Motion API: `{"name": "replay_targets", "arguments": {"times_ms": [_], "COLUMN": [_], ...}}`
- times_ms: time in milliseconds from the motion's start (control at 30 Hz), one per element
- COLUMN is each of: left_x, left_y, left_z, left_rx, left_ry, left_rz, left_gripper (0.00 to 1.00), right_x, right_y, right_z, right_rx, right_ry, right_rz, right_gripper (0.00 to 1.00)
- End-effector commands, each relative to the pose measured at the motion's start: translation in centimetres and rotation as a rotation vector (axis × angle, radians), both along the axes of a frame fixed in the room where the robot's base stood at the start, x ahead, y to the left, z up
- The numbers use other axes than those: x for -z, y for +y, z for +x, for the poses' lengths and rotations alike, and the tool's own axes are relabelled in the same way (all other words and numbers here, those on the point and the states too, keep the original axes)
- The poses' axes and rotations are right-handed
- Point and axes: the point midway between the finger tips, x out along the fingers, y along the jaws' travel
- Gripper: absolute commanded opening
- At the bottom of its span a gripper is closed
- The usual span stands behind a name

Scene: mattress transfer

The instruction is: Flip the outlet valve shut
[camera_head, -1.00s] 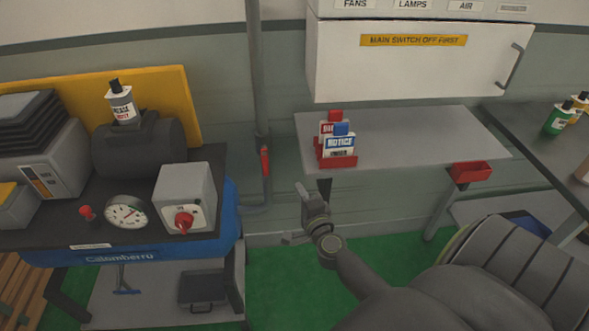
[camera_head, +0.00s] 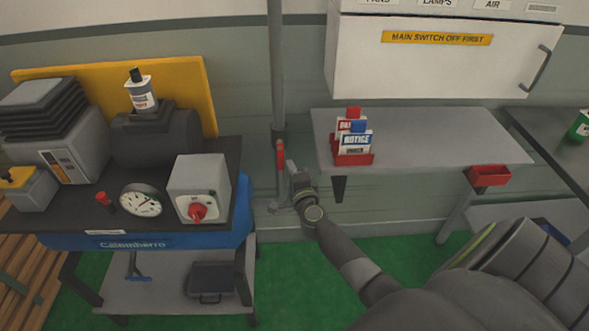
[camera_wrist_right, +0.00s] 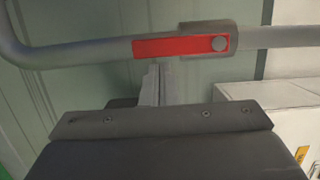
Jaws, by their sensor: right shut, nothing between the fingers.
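The outlet valve has a red lever (camera_head: 281,154) on a grey vertical pipe, to the right of the compressor bench. The lever lies along the pipe. In the right wrist view the red lever (camera_wrist_right: 172,47) runs lengthwise on the pipe, with a round grey pivot at its right end. My right gripper (camera_head: 290,168) is shut and empty, just right of the lever's lower part. In the right wrist view its closed fingertips (camera_wrist_right: 154,72) are just below the lever; I cannot tell whether they touch. My left gripper is not in view.
The bench (camera_head: 75,208) with a gauge and a red-knobbed box stands left of the pipe. A grey shelf (camera_head: 430,140) with a red sign holder is on the right, below a white cabinet (camera_head: 440,65). Green floor (camera_head: 300,280) is clear between them.

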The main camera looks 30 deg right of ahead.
Motion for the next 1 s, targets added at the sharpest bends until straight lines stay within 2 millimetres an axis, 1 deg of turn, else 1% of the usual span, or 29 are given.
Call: {"name": "replay_targets", "arguments": {"times_ms": [167,767,1000], "left_x": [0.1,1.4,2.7], "left_y": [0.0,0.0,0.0], "left_z": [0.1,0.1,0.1], "left_rx": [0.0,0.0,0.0], "left_ry": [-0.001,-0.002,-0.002], "left_rz": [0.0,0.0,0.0], "left_gripper": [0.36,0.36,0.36], "right_x": [0.0,0.4,0.7], "right_y": [0.0,0.6,1.1], "right_z": [0.0,0.3,0.6], "right_rx": [0.0,0.0,-0.001], "right_ry": [-0.002,-0.054,-0.099], "right_rz": [0.003,0.088,0.159], "right_gripper": [0.0,0.0,0.0]}}
